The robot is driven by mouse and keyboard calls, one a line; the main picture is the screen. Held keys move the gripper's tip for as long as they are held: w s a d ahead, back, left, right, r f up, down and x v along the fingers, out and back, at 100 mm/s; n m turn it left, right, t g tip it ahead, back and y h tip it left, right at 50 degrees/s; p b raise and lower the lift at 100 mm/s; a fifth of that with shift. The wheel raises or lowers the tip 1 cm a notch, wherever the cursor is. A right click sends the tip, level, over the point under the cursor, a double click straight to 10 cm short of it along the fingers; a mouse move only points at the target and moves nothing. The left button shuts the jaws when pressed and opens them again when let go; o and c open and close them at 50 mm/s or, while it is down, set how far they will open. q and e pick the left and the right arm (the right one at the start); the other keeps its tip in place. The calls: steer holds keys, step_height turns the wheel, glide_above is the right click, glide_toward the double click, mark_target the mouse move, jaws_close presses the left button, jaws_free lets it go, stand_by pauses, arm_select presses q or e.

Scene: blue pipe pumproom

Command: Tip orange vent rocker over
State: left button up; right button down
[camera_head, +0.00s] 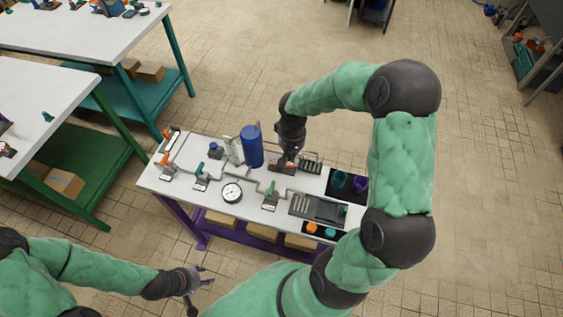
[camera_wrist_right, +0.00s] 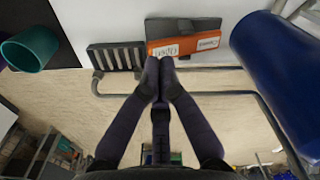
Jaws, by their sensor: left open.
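The orange vent rocker (camera_wrist_right: 187,42) shows in the right wrist view with two white labels, seated in a dark housing. In the head view the rocker (camera_head: 282,168) is small, at the back edge of the white bench, partly hidden by my right gripper. My right gripper (camera_wrist_right: 160,62) is shut and empty, its fingertips together at the lower edge of the rocker, left of its middle. Whether they touch it I cannot tell. In the head view the right gripper (camera_head: 287,162) points down at the rocker. My left gripper (camera_head: 203,281) is open and empty, off the bench's near side.
A blue cylinder (camera_head: 251,146) stands left of the rocker and a dark slotted grille (camera_wrist_right: 117,56) beside it. A grey pipe (camera_wrist_right: 220,93) runs close to my fingers. A teal cup (camera_head: 339,179) and a purple cup (camera_head: 360,184) stand on a black mat. A gauge (camera_head: 232,193) lies nearer.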

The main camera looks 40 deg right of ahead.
steer(key=shift+f, duration=0.2)
stand_by(0.6)
steer(key=shift+f+b, duration=1.4)
steer(key=shift+f, duration=0.2)
steer(key=shift+s+f, duration=0.1)
steer(key=shift+r+p, duration=3.1)
steer(key=shift+r, duration=1.25)
steer(key=shift+f, duration=0.1)
